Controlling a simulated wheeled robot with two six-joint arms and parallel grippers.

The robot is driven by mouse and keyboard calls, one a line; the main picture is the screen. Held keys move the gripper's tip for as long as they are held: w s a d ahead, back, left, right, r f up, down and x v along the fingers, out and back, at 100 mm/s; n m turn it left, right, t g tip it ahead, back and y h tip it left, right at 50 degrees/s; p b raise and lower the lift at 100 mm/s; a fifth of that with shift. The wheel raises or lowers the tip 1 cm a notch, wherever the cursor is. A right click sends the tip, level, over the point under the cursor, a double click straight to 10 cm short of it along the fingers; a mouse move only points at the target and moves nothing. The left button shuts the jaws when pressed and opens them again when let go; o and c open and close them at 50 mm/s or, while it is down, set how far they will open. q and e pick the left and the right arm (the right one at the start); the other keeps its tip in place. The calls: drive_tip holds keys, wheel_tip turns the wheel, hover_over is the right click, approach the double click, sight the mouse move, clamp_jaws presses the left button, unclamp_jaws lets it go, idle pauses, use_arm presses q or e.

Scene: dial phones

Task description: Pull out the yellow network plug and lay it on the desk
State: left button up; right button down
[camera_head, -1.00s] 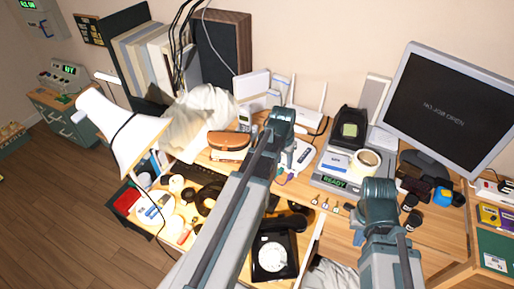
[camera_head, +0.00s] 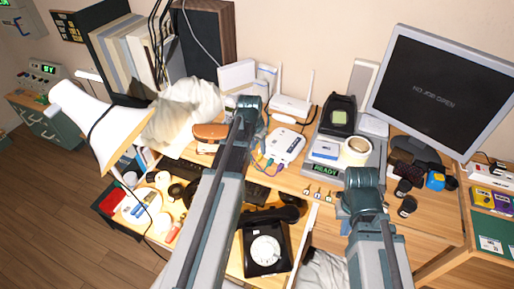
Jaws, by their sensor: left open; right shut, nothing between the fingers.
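A white network box (camera_head: 285,146) lies on the desk in the middle of the head view. Several small coloured plugs (camera_head: 269,163) sit at its front edge, close to my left arm. They are too small for me to tell surely which is the yellow one or how far it is seated. My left arm (camera_head: 228,150) crosses the view just left of the box, and its fingers are hidden behind it. My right arm (camera_head: 362,185) stands over the desk's front edge, right of the plugs, and its fingers are also hidden. I see nothing held.
A white router (camera_head: 291,105) stands behind the box. A grey device reading READY (camera_head: 325,170) carries a cup (camera_head: 356,150). A black dial phone (camera_head: 265,250) sits lower in front. Several small light pieces (camera_head: 318,194) line the desk edge. Little bare desk shows around them.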

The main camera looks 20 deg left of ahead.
sight(258, 158)
use_arm(q)
drive_tip(key=f+b, duration=0.2)
drive_tip(key=w+f+b, duration=0.1)
drive_tip(key=f+b, duration=0.1)
drive_tip(key=f, duration=0.1)
drive_tip(key=shift+d, duration=0.1)
clamp_jaws()
drive_tip(key=shift+s, duration=0.3)
idle(0.4)
drive_tip(key=shift+s, duration=0.35)
drive_tip(key=shift+s, duration=0.35)
drive_tip(key=shift+s, duration=0.25)
